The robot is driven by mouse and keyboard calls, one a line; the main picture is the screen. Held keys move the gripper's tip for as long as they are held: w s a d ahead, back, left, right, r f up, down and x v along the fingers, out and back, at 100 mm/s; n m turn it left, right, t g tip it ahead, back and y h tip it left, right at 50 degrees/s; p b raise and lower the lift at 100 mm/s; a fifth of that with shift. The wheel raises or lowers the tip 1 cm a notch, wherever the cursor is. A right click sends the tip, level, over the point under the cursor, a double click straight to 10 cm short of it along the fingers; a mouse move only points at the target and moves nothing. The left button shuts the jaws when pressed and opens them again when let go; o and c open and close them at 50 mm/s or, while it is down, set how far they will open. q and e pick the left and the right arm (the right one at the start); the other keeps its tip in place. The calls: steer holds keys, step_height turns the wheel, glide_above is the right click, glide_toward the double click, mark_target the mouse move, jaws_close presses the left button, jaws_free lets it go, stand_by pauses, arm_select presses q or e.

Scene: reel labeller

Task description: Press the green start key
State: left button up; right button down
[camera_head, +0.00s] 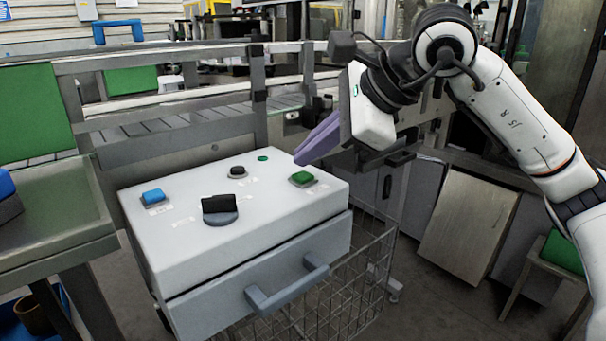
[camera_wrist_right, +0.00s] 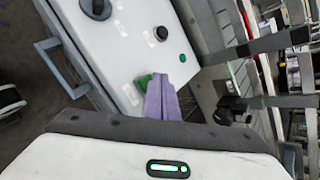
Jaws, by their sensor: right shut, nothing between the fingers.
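In the right wrist view the green key (camera_wrist_right: 143,82) is partly hidden behind the fingers. My right gripper (camera_head: 304,157) has purple fingers, shut and empty, with the tips just above and behind the key in the head view. In the right wrist view the right gripper (camera_wrist_right: 161,82) overlaps the key's edge; I cannot tell whether it touches. My left gripper is not in view.
The box top also carries a blue key (camera_head: 153,197), a black knob (camera_head: 219,207), a small black button (camera_head: 237,171) and a small green round piece (camera_head: 263,158). A drawer handle (camera_head: 287,285) sticks out in front. A conveyor rail (camera_head: 180,124) runs behind the box.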

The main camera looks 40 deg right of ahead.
steer(key=shift+f, duration=0.35)
steer(key=shift+f+b, duration=0.35)
steer(key=shift+b, duration=0.15)
steer(key=shift+f, duration=0.2)
stand_by(0.4)
steer(key=shift+r, duration=0.25)
steer(key=shift+r+p, duration=0.7)
steer(key=shift+p, duration=0.05)
